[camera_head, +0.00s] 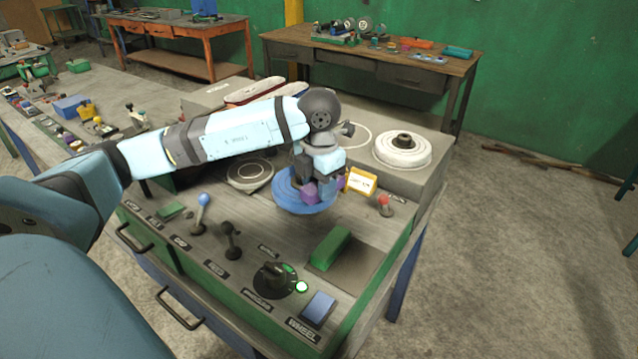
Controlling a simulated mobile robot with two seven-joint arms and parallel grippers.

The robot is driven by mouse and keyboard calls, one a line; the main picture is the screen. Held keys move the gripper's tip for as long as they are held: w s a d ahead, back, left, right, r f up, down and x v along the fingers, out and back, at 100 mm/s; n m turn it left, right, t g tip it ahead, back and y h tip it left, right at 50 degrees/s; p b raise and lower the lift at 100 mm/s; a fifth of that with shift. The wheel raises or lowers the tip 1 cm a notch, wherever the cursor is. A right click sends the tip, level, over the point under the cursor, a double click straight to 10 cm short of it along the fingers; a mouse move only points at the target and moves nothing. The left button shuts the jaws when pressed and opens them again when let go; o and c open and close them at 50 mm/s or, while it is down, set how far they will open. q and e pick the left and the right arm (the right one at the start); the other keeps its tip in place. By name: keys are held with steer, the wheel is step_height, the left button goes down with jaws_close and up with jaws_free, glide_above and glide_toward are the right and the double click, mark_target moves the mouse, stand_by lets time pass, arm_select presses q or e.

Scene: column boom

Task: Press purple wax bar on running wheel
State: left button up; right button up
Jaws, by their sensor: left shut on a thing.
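The purple wax bar (312,193) is in my left gripper (320,184), which is shut on it. The arm comes in from the left, and the gripper points down. Gripper and bar are over a round blue wheel (290,200) on the bench. The gripper hides part of the wheel. I cannot tell whether the bar touches the wheel's face or is just above it. A single still does not show whether the wheel turns. A knob (274,279) with a lit green lamp (301,287) is at the front, near a blue button (318,307) by a WHEEL label. My right gripper is not in view.
A yellow-framed sign (361,181) stands close right of the gripper, with a red-topped lever (385,206) beyond. A green bar (330,248) lies on a grey pad in front. A white wheel (403,150) is behind right. Blue-topped (203,201) and dark (230,229) levers stand left.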

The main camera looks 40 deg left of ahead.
arm_select(q)
steer(key=shift+d+f+b, duration=0.1)
steer(key=shift+f+b, duration=0.4)
steer(key=shift+f, duration=0.05)
stand_by(2.9)
steer(key=shift+r, duration=0.1)
steer(key=shift+r+p, duration=0.65)
steer(key=shift+r, duration=0.25)
steer(key=shift+r+p, duration=1.75)
steer(key=shift+r, duration=1.35)
